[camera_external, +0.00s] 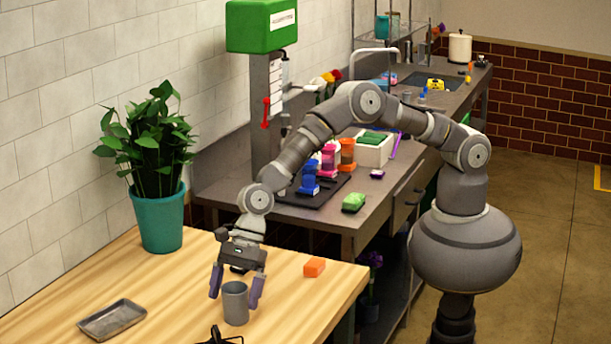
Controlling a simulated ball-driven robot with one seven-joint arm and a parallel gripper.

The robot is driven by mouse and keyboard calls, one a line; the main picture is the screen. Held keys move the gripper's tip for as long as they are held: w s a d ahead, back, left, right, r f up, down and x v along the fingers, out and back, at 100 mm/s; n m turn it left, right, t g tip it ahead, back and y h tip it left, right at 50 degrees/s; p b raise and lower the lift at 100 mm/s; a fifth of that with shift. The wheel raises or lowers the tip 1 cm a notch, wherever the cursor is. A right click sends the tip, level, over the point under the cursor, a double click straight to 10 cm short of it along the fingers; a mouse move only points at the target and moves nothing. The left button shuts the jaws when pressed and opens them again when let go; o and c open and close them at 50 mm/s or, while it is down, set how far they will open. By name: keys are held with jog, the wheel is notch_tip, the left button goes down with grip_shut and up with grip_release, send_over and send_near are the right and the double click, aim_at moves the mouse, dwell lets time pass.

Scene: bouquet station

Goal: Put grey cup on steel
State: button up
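The grey cup (235,304) stands upright on the wooden table, near its front. My gripper (235,287) points down over the cup, with its fingers spread. One finger is at the cup's left and the other at its right near the rim. I cannot tell whether either finger touches the cup. A small shallow metal tray (112,319), grey like steel, lies on the table to the left of the cup. A steel counter (330,216) stands behind the table, to the right.
An orange block (314,267) lies on the wooden table (185,285) right of my gripper. A potted plant (160,217) stands at the table's back left. A black object (220,336) is at the front edge. The table between tray and plant is clear.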

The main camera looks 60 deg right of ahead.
jog(key=shift+f+b, duration=0.25)
jog(key=shift+b, duration=0.35)
jog(key=p+v, duration=0.3)
jog(key=v, duration=0.5)
jog(key=shift+s, duration=0.3)
